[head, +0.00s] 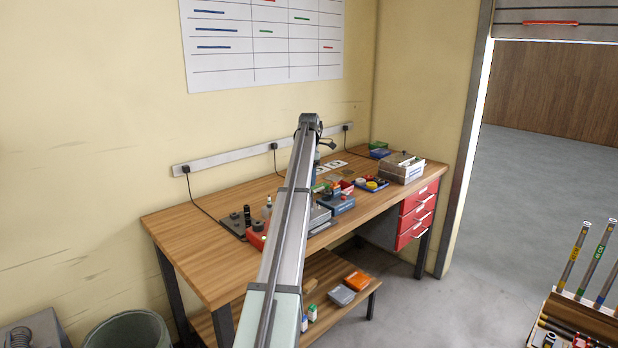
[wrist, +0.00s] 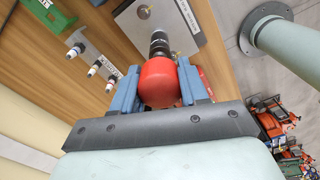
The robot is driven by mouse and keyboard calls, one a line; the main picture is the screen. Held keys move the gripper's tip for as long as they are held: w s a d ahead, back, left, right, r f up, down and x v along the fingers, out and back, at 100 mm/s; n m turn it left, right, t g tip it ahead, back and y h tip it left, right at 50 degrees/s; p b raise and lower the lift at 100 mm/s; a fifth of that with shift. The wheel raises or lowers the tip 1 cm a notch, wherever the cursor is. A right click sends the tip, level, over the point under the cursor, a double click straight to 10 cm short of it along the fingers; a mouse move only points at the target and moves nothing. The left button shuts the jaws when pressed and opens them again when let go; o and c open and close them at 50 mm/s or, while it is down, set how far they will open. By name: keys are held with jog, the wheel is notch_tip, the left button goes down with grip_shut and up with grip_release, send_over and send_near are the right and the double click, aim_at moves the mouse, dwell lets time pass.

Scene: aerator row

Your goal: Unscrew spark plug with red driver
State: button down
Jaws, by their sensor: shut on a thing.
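In the wrist view my gripper (wrist: 158,80) is shut on the red driver (wrist: 158,84), with one blue finger on each side of its round red handle. The driver's dark shaft (wrist: 159,47) points away from me toward a grey metal plate (wrist: 186,14). Its tip lies over or against the plate; I cannot tell if it sits on a spark plug. Several white-bodied plugs (wrist: 94,70) stand in a row to the left of the driver. In the head view my arm covers part of the bench, and the driver cannot be made out.
The wooden bench (head: 190,235) carries a white-and-grey box (head: 402,168) at the right and dark fixtures (head: 238,222) at the left. A green block (wrist: 48,14) is at upper left in the wrist view. The bench's left front is clear.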

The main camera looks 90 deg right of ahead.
jog(key=n, duration=0.3)
jog(key=shift+a+f+n, duration=0.1)
jog(key=shift+f+n, duration=0.2)
jog(key=shift+n, duration=0.1)
jog(key=c, duration=0.9)
grip_release()
jog(key=shift+f, duration=0.1)
jog(key=o, duration=0.4)
jog(key=shift+r, duration=0.25)
jog(key=m, duration=0.6)
jog(key=shift+d+m, duration=0.2)
jog(key=shift+m, duration=0.2)
jog(key=m, duration=1.3)
jog(key=shift+m, duration=0.4)
jog(key=m, duration=0.7)
